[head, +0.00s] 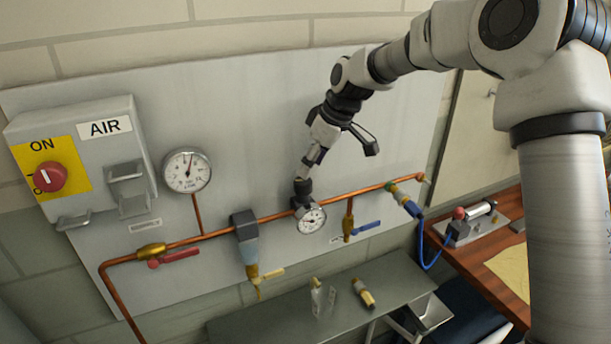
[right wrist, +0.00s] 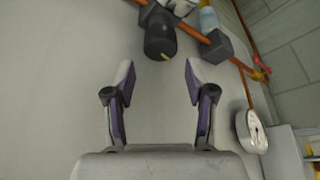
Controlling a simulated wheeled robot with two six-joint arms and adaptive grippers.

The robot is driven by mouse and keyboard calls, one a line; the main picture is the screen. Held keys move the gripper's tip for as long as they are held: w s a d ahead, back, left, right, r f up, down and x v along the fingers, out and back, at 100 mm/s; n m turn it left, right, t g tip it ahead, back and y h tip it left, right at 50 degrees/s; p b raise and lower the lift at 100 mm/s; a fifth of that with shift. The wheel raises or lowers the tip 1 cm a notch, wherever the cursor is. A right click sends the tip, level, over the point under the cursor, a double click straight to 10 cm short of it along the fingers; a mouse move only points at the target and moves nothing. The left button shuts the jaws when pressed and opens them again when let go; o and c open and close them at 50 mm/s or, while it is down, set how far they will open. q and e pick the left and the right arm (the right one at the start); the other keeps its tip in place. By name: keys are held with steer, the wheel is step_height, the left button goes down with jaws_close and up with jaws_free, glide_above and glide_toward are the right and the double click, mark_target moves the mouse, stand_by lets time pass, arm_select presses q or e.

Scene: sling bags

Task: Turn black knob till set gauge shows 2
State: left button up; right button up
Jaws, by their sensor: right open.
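The black knob (head: 303,187) sits on the regulator on the copper pipe, just above the small round set gauge (head: 311,221). The gauge has a white dial; its reading is too small to tell. My right gripper (head: 340,158) is open in front of the panel, above the knob. In the right wrist view, the two fingers of my right gripper (right wrist: 160,82) are spread and empty. The black knob (right wrist: 160,38) with a pale mark lies just beyond the fingertips, roughly centred between them. The set gauge is mostly hidden behind the knob there. My left gripper is not in view.
A larger gauge (head: 187,170) and a grey AIR box (head: 85,150) with a red switch (head: 50,177) are at left. A filter (head: 246,240), red valve handle (head: 178,256) and blue valve handle (head: 366,227) line the pipe. A grey shelf (head: 240,328) stands below.

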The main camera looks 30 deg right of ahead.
steer(key=v, duration=0.6)
steer(key=shift+s+r, duration=0.25)
steer(key=shift+r, duration=0.05)
steer(key=shift+d, duration=0.1)
